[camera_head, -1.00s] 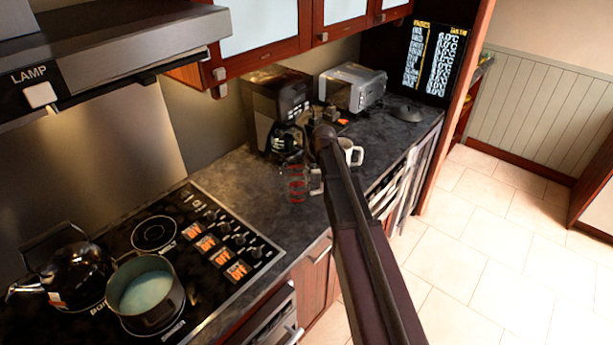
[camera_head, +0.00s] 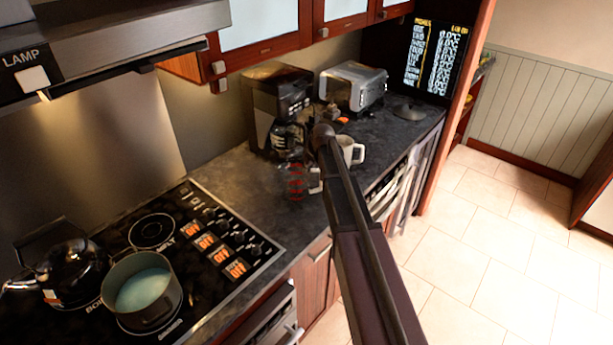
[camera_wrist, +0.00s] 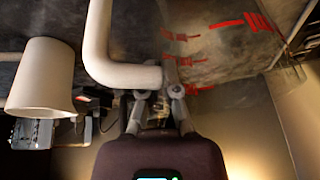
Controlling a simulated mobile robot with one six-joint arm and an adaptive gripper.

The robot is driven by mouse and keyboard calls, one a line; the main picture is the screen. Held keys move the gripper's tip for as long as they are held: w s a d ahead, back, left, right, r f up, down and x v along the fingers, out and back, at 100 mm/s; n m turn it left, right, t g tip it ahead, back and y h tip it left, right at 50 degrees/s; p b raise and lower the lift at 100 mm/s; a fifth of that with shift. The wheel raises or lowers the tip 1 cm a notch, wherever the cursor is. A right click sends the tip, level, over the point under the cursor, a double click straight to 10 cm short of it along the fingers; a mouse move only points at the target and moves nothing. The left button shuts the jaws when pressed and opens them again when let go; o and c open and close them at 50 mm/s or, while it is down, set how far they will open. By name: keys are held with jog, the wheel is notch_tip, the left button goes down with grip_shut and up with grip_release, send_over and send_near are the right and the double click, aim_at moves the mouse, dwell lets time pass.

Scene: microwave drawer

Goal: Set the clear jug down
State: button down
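In the head view my arm hides the gripper. The jug looks upright; I cannot tell whether its base touches the counter.
A white mug (camera_head: 350,151) stands right of my arm and shows in the wrist view (camera_wrist: 42,80). A coffee maker (camera_head: 275,110) and toaster (camera_head: 352,87) stand behind. A pot (camera_head: 143,290) and kettle (camera_head: 72,275) are on the hob. The dark counter (camera_head: 240,185) left of the jug is clear.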

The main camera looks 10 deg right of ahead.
jog(key=shift+f+b, duration=0.3)
jog(key=shift+f, duration=0.45)
jog(key=c, duration=0.8)
grip_release()
jog(key=p+v, duration=1.1)
jog(key=v, duration=0.1)
jog(key=shift+d, duration=0.1)
dwell(0.4)
jog(key=s+a+m+g+h, duration=0.1)
jog(key=s+a+g, duration=0.1)
jog(key=s, duration=1.1)
jog(key=s+a+f+m+g, duration=0.1)
jog(key=s+a, duration=0.3)
jog(key=s, duration=0.9)
jog(key=shift+a+m+g+h, duration=0.3)
jog(key=shift+g+h, duration=0.1)
jog(key=shift+g, duration=0.2)
